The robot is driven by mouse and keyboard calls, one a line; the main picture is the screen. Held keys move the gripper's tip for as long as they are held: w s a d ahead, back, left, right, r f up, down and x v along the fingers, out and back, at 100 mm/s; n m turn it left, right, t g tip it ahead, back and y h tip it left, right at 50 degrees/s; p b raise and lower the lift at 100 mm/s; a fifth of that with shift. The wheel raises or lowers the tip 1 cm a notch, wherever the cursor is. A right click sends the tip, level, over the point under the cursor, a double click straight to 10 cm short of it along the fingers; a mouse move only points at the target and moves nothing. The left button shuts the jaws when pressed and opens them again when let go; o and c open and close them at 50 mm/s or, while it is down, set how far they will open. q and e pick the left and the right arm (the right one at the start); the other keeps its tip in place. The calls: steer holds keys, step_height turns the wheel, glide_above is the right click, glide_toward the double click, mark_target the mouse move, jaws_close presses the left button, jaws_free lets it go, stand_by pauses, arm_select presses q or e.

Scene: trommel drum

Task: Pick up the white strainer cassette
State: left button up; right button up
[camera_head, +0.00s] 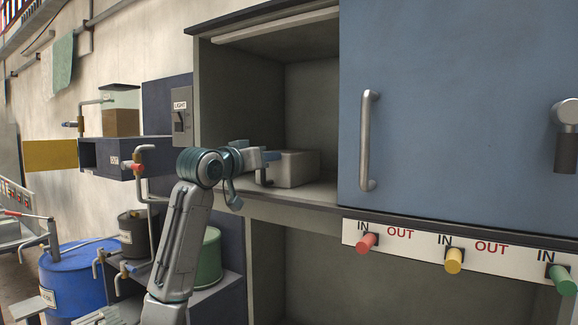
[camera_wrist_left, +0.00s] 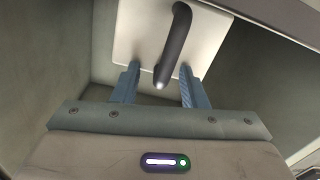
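The white strainer cassette (camera_head: 297,168) sits on the floor of the open cabinet compartment, looking pale grey in the shade. Its front plate (camera_wrist_left: 130,38) and dark bar handle (camera_wrist_left: 174,45) fill the top of the left wrist view. My left gripper (camera_head: 268,158) reaches in from the left, right at the cassette's front. In the wrist view its fingers (camera_wrist_left: 158,74) are apart, one on each side of the handle, with gaps visible. It is open. The gripper body and arm hide part of the cassette's front in the head view. My right gripper is not in view.
A blue sliding or hinged door (camera_head: 450,110) with a metal handle (camera_head: 367,140) covers the cabinet's right side. Coloured IN/OUT knobs (camera_head: 453,260) stick out below. A light switch (camera_head: 181,120) is on the left side. A blue drum (camera_head: 75,285) and pipes stand lower left.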

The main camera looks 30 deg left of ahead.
arm_select(q)
jaws_close()
steer(key=shift+r, duration=0.15)
